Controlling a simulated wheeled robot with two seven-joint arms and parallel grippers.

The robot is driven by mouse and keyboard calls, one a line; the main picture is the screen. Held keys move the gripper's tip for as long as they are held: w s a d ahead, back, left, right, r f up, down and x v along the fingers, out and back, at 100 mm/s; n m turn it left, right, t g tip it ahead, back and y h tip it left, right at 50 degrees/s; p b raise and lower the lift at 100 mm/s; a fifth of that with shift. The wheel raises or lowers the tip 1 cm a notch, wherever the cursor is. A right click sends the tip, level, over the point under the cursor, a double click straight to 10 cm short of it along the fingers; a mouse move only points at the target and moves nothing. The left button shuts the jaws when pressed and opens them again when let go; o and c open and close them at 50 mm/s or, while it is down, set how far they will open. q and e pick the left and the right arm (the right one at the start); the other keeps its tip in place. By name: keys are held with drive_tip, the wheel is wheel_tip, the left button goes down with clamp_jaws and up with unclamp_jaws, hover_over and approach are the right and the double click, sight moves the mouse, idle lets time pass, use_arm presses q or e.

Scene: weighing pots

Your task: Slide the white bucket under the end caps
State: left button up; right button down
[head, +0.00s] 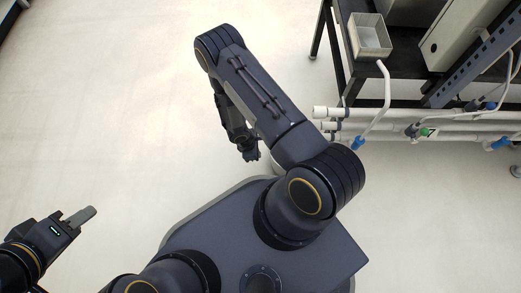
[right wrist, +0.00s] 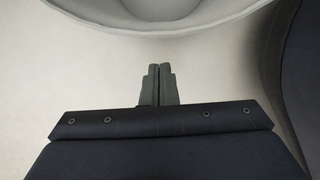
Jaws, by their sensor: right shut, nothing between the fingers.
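The white bucket (right wrist: 75,12) shows in the right wrist view as a round, pale rim across the top, cut off by the frame. In the head view it is mostly hidden by my right arm. My right gripper (right wrist: 159,68) is shut and empty, its fingertips pointing at the bucket's rim with floor visible between. In the head view the right gripper (head: 251,154) hangs low over the floor, left of the pipe ends. The end caps (head: 319,113) are on the left ends of several white pipes. My left gripper (head: 80,217) is at the lower left, away from everything; its jaw opening is unclear.
A dark table (head: 340,50) at the upper right carries a grey open box (head: 370,38). White pipes (head: 390,114) with blue and green fittings run below it to the right edge. A bent white pipe (head: 384,95) rises there. The pale floor at left is clear.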

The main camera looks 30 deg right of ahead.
drive_tip(key=p+v, duration=0.4)
drive_tip(key=v, duration=0.6)
drive_tip(key=shift+w+a+p, duration=0.2)
drive_tip(key=shift+a+p, duration=0.1)
drive_tip(key=shift+p, duration=0.1)
